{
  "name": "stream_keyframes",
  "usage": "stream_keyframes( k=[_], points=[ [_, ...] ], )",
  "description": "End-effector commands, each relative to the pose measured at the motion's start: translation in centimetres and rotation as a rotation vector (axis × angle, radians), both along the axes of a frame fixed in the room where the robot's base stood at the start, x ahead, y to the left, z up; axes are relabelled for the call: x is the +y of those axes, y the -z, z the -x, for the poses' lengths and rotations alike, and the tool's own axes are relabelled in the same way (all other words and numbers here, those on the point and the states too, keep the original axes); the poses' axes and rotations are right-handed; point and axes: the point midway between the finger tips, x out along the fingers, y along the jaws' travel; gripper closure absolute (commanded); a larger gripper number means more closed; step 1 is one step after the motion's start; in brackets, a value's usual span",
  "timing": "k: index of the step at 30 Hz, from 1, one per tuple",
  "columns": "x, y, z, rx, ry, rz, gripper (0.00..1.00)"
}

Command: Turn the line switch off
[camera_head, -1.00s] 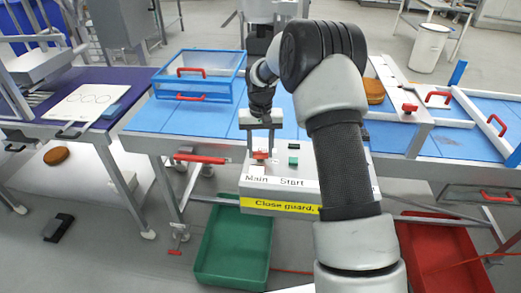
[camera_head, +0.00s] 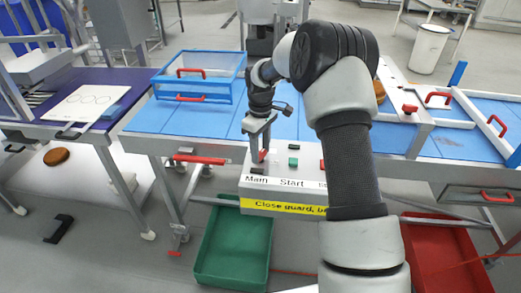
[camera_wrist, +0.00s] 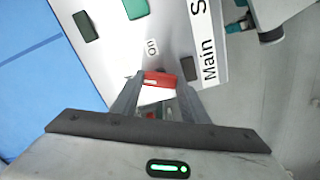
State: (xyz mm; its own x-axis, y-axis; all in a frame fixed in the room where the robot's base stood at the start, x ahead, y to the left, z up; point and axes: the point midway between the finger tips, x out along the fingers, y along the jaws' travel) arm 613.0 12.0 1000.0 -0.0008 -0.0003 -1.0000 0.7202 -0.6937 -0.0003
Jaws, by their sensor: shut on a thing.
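The control box (camera_head: 285,203) is a pale panel with a yellow warning strip, at the front of the blue line table. The red line switch (camera_head: 264,155) stands above the word "Main" on its top. My gripper (camera_head: 263,157) reaches down from above and is shut on the red switch handle. In the wrist view the red handle (camera_wrist: 161,78) sits between my two fingertips (camera_wrist: 158,84), with the word "on" printed close by. The lower part of the switch is hidden by my fingers.
A green button (camera_head: 293,161) is beside the switch, and dark blocks (camera_wrist: 85,26) are on the panel. A blue-framed guard (camera_head: 198,76) stands behind left. Green (camera_head: 232,250) and red (camera_head: 440,262) crates are on the floor. My arm hides the panel's right end.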

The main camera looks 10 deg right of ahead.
Motion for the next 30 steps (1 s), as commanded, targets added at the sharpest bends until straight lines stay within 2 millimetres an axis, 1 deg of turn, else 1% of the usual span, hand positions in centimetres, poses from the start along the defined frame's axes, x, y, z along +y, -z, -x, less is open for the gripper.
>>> stream_keyframes(
  k=[6, 15, 21, 30],
  points=[
    [0.02, -0.22, -0.11, -0.003, -0.189, -0.001, 0.82],
    [0.04, -0.19, -0.12, -0.003, -0.376, -0.001, 0.82],
    [0.04, -0.17, -0.12, -0.004, -0.442, 0.000, 0.82],
    [0.04, -0.16, -0.13, -0.005, -0.470, 0.000, 0.82]
  ],
)
